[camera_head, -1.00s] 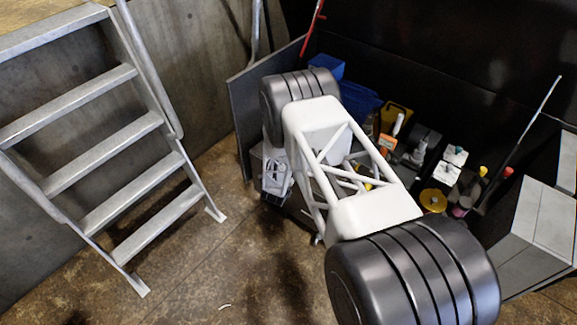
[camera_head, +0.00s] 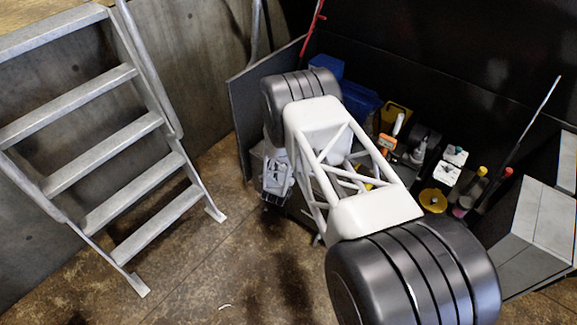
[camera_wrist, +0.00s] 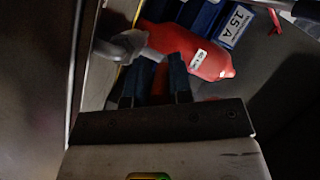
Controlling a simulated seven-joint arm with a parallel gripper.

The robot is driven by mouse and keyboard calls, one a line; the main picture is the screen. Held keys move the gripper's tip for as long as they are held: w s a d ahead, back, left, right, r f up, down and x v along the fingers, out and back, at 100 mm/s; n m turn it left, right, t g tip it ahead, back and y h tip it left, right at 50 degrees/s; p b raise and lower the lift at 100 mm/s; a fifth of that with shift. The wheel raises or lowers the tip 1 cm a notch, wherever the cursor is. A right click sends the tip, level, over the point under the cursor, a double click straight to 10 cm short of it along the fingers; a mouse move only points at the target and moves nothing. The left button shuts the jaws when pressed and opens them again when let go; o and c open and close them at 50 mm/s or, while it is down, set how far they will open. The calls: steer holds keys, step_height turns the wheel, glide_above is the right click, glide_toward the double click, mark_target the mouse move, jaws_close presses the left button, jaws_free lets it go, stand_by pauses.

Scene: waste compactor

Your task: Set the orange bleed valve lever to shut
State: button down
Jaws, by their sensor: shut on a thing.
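My gripper (camera_wrist: 157,82) shows two dark blue fingers at the middle of the wrist view. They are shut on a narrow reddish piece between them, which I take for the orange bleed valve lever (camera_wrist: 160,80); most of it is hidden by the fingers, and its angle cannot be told. In the head view my gripper (camera_head: 275,196) hangs low beside the dark bench, left of my arm. The lever cannot be made out there.
In the wrist view a red bottle-like thing with a white label (camera_wrist: 205,60), a grey curved part (camera_wrist: 122,46) and a blue box marked 15 A (camera_wrist: 236,24) lie beyond the fingers. In the head view metal steps (camera_head: 100,150) stand left, and several small items crowd the bench.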

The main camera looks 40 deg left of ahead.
steer(key=shift+d, duration=0.15)
steer(key=shift+w+d+n+g+y, duration=0.1)
steer(key=shift+d+n+g+y, duration=0.3)
steer(key=shift+n+y, duration=0.35)
steer(key=shift+d+n+g+y, duration=0.4)
steer(key=shift+n+y, duration=0.15)
steer(key=shift+y, duration=0.3)
steer(key=d+n+g+y, duration=0.2)
steer(key=n+y, duration=0.1)
steer(key=shift+w+g, duration=0.3)
steer(key=shift+g, duration=0.1)
steer(key=n+g+y, duration=0.1)
steer(key=w+d+n+g, duration=0.1)
steer(key=g, duration=0.1)
steer(key=d+n+g+y, duration=0.1)
steer(key=shift+w+d+n+y, duration=0.1)
steer(key=shift+w+n+y, duration=0.2)
steer(key=shift+w+d+n+g+y, duration=0.3)
steer(key=shift+n+g, duration=0.3)
steer(key=shift+g, duration=0.2)
steer(key=shift+w+d+n+g+y, duration=0.15)
steer(key=shift+w+n+g+y, duration=0.1)
steer(key=shift+n+g, duration=0.45)
steer(key=c, duration=1)
jaws_free()
steer(key=shift+c, duration=0.2)
steer(key=shift+d, duration=0.1)
steer(key=shift+v, duration=3.85)
